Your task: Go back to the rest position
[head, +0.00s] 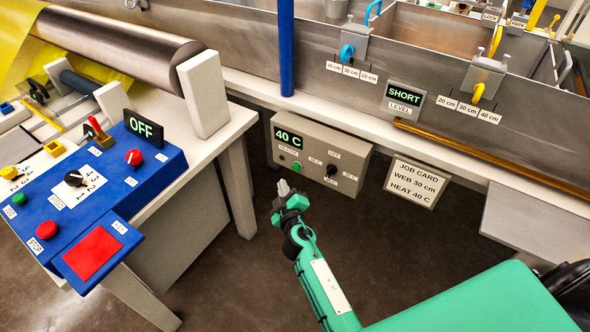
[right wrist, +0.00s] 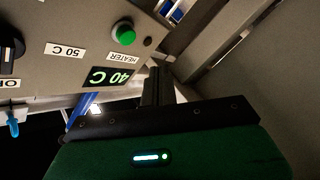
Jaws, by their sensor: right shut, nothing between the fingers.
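My right gripper (head: 284,188) is shut and empty, at the end of the green arm in the middle of the head view. It is just below and in front of the heater box (head: 318,152), apart from it as far as the head view shows. The heater box display reads 40 C, with a green button and a black knob. In the right wrist view the heater box (right wrist: 85,50) shows upside down, with the green button (right wrist: 123,33) close by, and the dark gripper fingers (right wrist: 157,88) in front. My left gripper is not in view.
A blue control panel (head: 80,205) with an OFF display stands at the left, beside a steel roller (head: 125,45). The steel bath wall (head: 330,95) runs across the back, with a SHORT level display (head: 404,97). A job card (head: 411,182) hangs right of the heater box. Floor below is clear.

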